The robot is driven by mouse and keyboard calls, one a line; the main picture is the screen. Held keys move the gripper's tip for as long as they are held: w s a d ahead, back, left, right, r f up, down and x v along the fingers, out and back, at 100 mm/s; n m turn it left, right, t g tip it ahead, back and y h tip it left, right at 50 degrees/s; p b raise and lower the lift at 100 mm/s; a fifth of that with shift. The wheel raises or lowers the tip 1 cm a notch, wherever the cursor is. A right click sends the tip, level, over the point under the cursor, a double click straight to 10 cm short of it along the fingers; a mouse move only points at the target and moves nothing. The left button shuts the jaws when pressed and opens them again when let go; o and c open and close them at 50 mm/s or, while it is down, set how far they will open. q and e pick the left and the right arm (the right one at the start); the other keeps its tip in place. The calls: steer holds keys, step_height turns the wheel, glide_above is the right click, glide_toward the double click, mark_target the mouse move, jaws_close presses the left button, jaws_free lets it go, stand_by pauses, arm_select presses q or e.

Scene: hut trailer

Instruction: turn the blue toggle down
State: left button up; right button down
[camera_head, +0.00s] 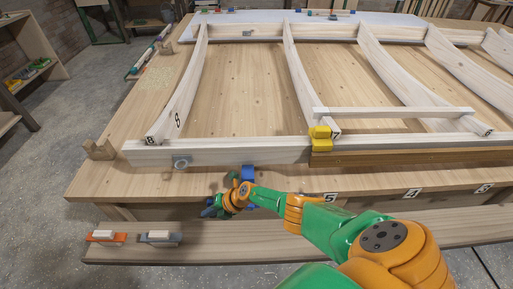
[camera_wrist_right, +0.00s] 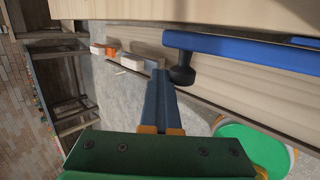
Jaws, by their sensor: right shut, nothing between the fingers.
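The blue toggle (camera_head: 248,172) is on the front edge of the workbench, below the white front beam of the frame. My right arm partly hides it in the head view. In the right wrist view it shows as a long blue bar (camera_wrist_right: 235,47) along the bench edge, with a black knob (camera_wrist_right: 182,76) below its near end. My right gripper (camera_head: 210,209) is shut and empty, just in front of the bench edge, lower and left of the toggle. In the right wrist view its closed fingers (camera_wrist_right: 159,80) point up beside the black knob; I cannot tell whether they touch. My left gripper is out of view.
A yellow clamp (camera_head: 320,139) sits on the white front beam (camera_head: 220,151) to the right. A lower plank (camera_head: 210,248) runs in front of the bench, carrying an orange block tool (camera_head: 106,237) and a grey one (camera_head: 160,238). Grey floor is open at left.

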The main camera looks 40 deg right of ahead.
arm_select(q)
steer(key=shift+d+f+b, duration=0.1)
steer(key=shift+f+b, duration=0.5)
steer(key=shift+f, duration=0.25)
arm_select(e)
steer(key=shift+w+f, duration=0.2)
steer(key=shift+f, duration=0.7)
steer(key=shift+a+r, duration=0.1)
